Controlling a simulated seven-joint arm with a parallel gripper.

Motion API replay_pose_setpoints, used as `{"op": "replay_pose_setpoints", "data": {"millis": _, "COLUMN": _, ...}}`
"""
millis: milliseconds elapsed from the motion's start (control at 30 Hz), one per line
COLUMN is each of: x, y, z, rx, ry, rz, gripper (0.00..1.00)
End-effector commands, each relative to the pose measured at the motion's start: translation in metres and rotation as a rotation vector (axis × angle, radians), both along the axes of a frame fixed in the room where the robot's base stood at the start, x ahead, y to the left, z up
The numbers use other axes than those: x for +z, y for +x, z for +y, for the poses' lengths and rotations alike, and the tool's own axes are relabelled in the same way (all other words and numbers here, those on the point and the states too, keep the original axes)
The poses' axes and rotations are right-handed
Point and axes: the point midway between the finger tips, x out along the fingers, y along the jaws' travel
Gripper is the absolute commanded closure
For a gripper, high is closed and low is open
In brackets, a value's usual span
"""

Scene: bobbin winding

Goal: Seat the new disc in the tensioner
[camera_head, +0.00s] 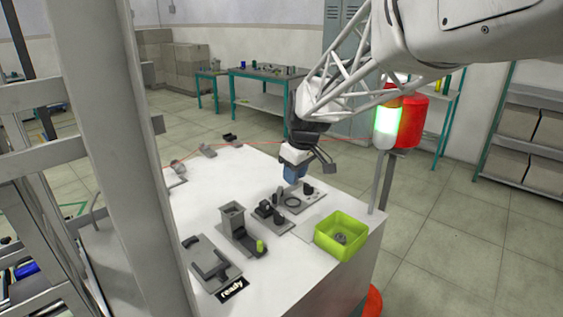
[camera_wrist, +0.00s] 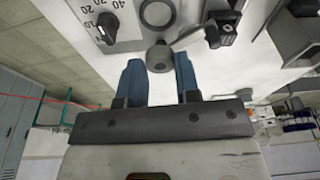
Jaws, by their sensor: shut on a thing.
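My gripper (camera_head: 296,172) points down over the white table, just behind the tensioner plate (camera_head: 311,203). Its blue fingers (camera_wrist: 159,75) hold a small dark grey round piece, apparently the disc (camera_wrist: 159,58), between their tips. In the head view the fingers hide this piece. The tensioner's plate also shows in the wrist view (camera_wrist: 128,38), with a numbered dial knob (camera_wrist: 107,27) and a pale round feature (camera_wrist: 157,13) just beyond the held piece. In the head view a dark ring (camera_head: 292,201) lies on the plate. I cannot tell whether the disc touches the plate.
A yellow-green bin (camera_head: 328,244) holding a grey round part (camera_head: 341,238) stands at the table's right corner. Left of the tensioner are a dark block fixture (camera_head: 268,211), a grey hopper-like fixture (camera_head: 233,218) and a "ready" sign (camera_head: 232,289). A lamp post (camera_head: 388,180) rises at the right edge.

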Motion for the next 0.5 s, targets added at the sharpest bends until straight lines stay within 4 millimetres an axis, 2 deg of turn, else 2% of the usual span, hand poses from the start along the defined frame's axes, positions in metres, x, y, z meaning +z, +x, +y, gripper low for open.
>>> {"op": "replay_pose_setpoints", "data": {"millis": 267, "x": -0.005, "y": 0.0, "z": 0.0, "rx": 0.0, "ry": 0.0, "rz": 0.001, "gripper": 0.83}}
{"op": "replay_pose_setpoints", "data": {"millis": 500, "x": -0.02, "y": 0.0, "z": 0.0, "rx": 0.0, "ry": 0.0, "rz": 0.001, "gripper": 0.83}}
